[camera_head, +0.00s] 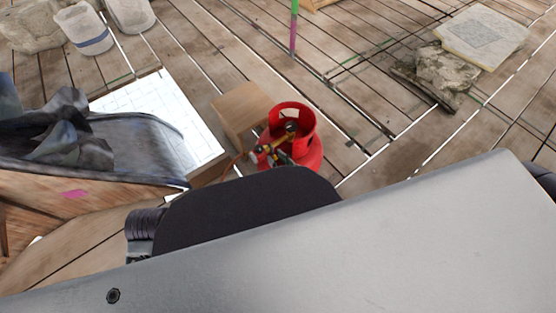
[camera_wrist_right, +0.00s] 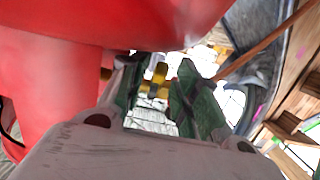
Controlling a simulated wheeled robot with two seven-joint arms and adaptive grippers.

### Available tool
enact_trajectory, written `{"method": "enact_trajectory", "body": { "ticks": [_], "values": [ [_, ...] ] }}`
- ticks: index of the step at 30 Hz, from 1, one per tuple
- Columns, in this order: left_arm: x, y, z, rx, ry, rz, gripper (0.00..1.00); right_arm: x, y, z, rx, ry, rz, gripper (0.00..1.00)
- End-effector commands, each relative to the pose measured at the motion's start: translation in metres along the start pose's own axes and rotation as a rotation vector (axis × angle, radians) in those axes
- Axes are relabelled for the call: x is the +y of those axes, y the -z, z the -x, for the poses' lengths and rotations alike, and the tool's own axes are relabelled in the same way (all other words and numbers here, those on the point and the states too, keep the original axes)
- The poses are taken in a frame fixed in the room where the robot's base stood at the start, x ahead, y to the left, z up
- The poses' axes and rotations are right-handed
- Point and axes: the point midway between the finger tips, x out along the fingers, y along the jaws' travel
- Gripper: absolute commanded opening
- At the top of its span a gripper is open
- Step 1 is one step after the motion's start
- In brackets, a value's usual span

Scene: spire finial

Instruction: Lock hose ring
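A red gas cylinder (camera_head: 308,150) with an open collar stands on the planks at the centre of the head view, and its red body (camera_wrist_right: 50,75) fills the upper left of the right wrist view. A brass-yellow fitting (camera_wrist_right: 158,80) shows between the green fingers of my right gripper (camera_wrist_right: 158,72), with gaps beside it; the fingers stand apart. In the head view my right gripper (camera_head: 279,157) is small and dark, at the cylinder's collar. A thin orange-brown hose (camera_wrist_right: 262,48) runs to the upper right. The locking ring cannot be told apart clearly. My left gripper is out of view.
A wooden block (camera_head: 242,108) stands left of the cylinder. A white tiled board (camera_head: 165,105) and a wooden trough with dark sheeting (camera_head: 110,150) lie further left. Stone slabs (camera_head: 480,37) lie at upper right. Planks between are clear. My own grey body covers the lower head view.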

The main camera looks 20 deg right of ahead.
Motion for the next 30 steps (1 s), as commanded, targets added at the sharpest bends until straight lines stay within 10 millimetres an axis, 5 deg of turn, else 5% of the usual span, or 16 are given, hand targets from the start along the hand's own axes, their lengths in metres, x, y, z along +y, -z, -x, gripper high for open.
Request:
{"method": "enact_trajectory", "body": {
  "ticks": [30],
  "values": [
    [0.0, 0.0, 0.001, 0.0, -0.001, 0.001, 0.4, 0.0, -0.001, 0.066, -0.001, 0.0, -0.001, 0.32]
  ]
}}
